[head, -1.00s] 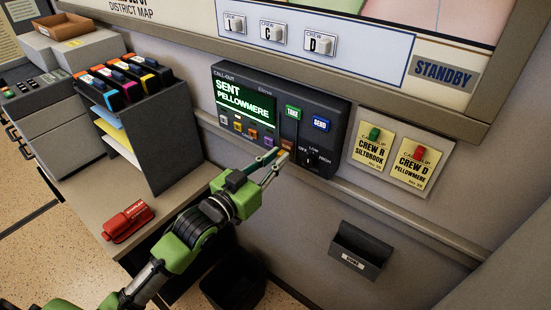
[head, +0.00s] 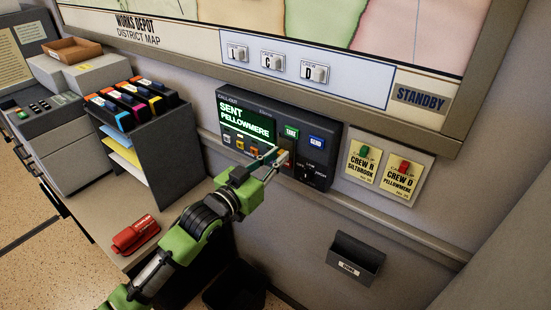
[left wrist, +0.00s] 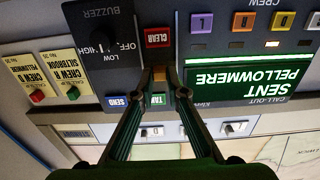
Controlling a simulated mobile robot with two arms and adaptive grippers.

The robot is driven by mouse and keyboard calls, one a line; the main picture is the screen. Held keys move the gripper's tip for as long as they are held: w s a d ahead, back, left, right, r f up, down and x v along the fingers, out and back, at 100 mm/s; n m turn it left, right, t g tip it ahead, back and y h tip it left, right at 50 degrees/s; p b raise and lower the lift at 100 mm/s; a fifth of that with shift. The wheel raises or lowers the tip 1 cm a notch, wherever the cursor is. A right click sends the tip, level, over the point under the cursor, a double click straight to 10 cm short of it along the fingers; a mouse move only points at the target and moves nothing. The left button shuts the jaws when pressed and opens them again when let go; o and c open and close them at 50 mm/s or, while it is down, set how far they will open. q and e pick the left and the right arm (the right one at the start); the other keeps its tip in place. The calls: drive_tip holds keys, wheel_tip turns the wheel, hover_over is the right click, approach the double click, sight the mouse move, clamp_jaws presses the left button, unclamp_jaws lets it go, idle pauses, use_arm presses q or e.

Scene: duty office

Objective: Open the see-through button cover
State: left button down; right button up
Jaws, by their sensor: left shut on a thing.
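The dark call-out panel (head: 233,139) is on the wall, its screen reading "SENT PELLOWMERE". Its red CLEAR button shows in the left wrist view (left wrist: 159,38), which is upside down. My left gripper (head: 281,157) is at the panel's lower middle, below the green TAKE button (head: 290,132). In the left wrist view its fingertips (left wrist: 159,76) meet on a small orange-tan piece beside the CLEAR button, probably the see-through cover's tab. The clear cover itself is hard to make out, so its angle cannot be told. My right gripper is not in view.
A blue SEND button (head: 316,141) and a buzzer knob (head: 307,173) sit right of the fingers. Yellow crew tags (head: 363,162) hang farther right. A red stapler-like object (head: 136,235) lies on the desk, left of my arm. A small wall bin (head: 356,257) hangs below.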

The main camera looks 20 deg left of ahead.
use_arm(q)
drive_tip(key=c, duration=2)
unclamp_jaws()
drive_tip(key=v, duration=1.2)
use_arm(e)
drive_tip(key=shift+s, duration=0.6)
